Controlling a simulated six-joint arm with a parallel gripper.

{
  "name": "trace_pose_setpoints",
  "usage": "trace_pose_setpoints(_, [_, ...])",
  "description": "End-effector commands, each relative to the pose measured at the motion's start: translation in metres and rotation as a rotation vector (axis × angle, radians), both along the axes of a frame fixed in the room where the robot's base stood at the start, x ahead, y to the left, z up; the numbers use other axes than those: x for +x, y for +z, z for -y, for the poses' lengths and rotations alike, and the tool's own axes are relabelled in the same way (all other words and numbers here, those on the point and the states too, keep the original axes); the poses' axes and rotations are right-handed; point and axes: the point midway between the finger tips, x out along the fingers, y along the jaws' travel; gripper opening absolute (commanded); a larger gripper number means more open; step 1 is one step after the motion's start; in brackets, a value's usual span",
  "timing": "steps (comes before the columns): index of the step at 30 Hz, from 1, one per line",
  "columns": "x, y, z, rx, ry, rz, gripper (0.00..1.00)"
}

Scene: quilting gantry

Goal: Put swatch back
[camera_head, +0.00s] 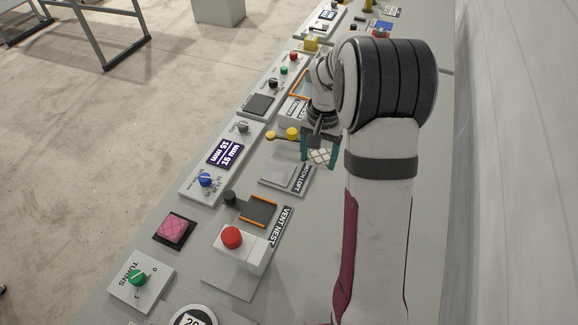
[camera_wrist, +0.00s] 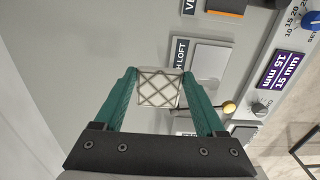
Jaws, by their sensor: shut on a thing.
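My gripper (camera_wrist: 158,82) has teal fingers and is shut on a cream quilted swatch (camera_wrist: 158,89) with a diamond stitch pattern. In the head view the swatch (camera_head: 319,156) hangs between the fingertips above the bench. Beneath and beside it is a light grey plate (camera_head: 277,172) labelled LOFT, which shows bare in the wrist view (camera_wrist: 209,68). A pink quilted swatch (camera_head: 173,230) lies on a dark square pad at the lower left. The dark, orange-edged VENT NEST recess (camera_head: 259,210) looks empty.
A red button (camera_head: 232,237) stands on a box by the VENT NEST. A yellow knob (camera_head: 292,133) is close to my gripper. A blue knob (camera_head: 205,180) and a purple display (camera_head: 225,152) reading 15 mm line the left. A dark square pad (camera_head: 258,104) lies farther back.

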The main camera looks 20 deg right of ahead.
Motion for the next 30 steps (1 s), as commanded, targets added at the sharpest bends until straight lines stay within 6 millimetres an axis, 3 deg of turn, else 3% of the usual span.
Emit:
trace_pose_setpoints(6, [-0.046,0.005,-0.051,-0.001,0.007,0.001,0.14])
trace_pose_setpoints(10, [-0.066,0.002,-0.074,0.0,0.005,0.001,0.14])
trace_pose_setpoints(13, [-0.061,-0.012,-0.096,0.001,0.008,-0.002,0.14])
trace_pose_setpoints(21, [-0.025,-0.058,-0.163,0.0,0.007,0.0,0.14])
trace_pose_setpoints(25, [-0.018,-0.069,-0.176,0.0,0.002,0.0,0.14])
trace_pose_setpoints(30, [-0.017,-0.102,-0.177,0.0,0.0,-0.001,0.14])
